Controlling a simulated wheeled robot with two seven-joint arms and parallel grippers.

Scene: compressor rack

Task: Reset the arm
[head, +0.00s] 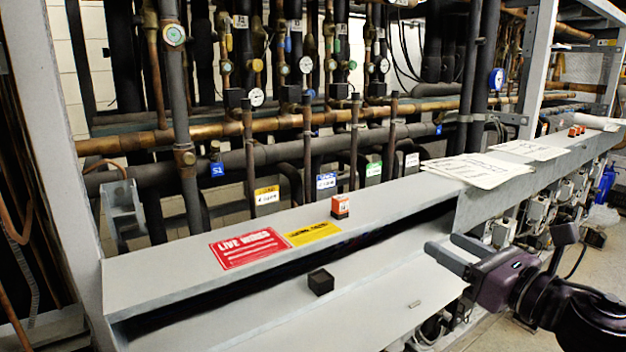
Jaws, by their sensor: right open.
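My right gripper (457,250) comes in from the lower right, with its two grey fingers pointing left over the edge of the grey metal ledge. The fingers are apart and nothing is between them. My left gripper does not show in the head view. A small orange and white box (340,206) stands on the upper shelf (400,200), left of and beyond my right gripper. A small black cube (321,281) sits on the lower sloping panel (370,300), left of the gripper and apart from it.
A red sign (249,248) and a yellow label (312,233) lie flat on the shelf. Paper sheets (477,170) lie farther right, with small orange boxes (576,130) beyond. Pipes and gauges (257,97) fill the rack behind. The panel left of my gripper is mostly clear.

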